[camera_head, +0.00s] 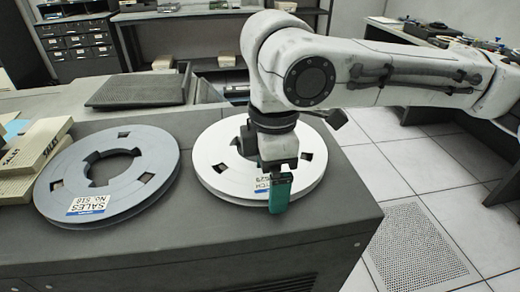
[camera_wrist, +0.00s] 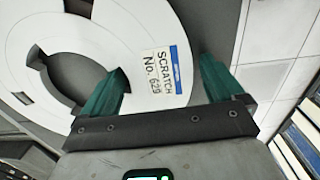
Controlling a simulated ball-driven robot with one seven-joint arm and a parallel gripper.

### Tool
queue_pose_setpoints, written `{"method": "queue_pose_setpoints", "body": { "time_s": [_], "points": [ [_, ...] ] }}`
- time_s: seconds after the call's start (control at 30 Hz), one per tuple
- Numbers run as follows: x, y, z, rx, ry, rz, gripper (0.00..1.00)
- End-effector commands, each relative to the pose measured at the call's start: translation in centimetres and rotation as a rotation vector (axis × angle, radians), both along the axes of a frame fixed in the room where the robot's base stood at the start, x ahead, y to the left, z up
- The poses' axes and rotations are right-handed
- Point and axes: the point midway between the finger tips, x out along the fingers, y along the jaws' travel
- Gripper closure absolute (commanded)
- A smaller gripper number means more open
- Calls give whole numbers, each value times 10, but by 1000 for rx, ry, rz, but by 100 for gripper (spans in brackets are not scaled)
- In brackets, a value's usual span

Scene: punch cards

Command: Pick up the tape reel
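A white tape reel (camera_head: 222,165) lies flat on the dark cabinet top, with a "SCRATCH No. 629" label that reads clearly in the wrist view (camera_wrist: 163,72). A grey-blue tape reel (camera_head: 150,150), labelled "SALES", lies to its left. My gripper (camera_wrist: 160,66) is over the front part of the white reel, its teal fingers apart with the label between them. In the wrist view the left finger is by the central hole and the right one by the outer edge. In the head view one teal finger shows and the other is hidden. I cannot tell if they touch the reel.
The cabinet top (camera_head: 215,235) is bare in front of the reels. Boxes marked "SALES" (camera_head: 30,150) stand at the left. A dark flat panel (camera_head: 140,90) lies behind. Tiled floor (camera_head: 430,160) drops away at the right.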

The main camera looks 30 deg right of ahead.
Motion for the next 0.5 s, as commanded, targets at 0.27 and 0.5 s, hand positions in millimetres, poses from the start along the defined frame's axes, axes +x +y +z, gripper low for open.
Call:
{"method": "queue_pose_setpoints", "body": {
  "time_s": [0.27, 0.5],
  "points": [
    [0, 0, 0, 0, 0, 0, 33],
    [0, 0, 0, 0, 0, 0, 56]
  ]
}}
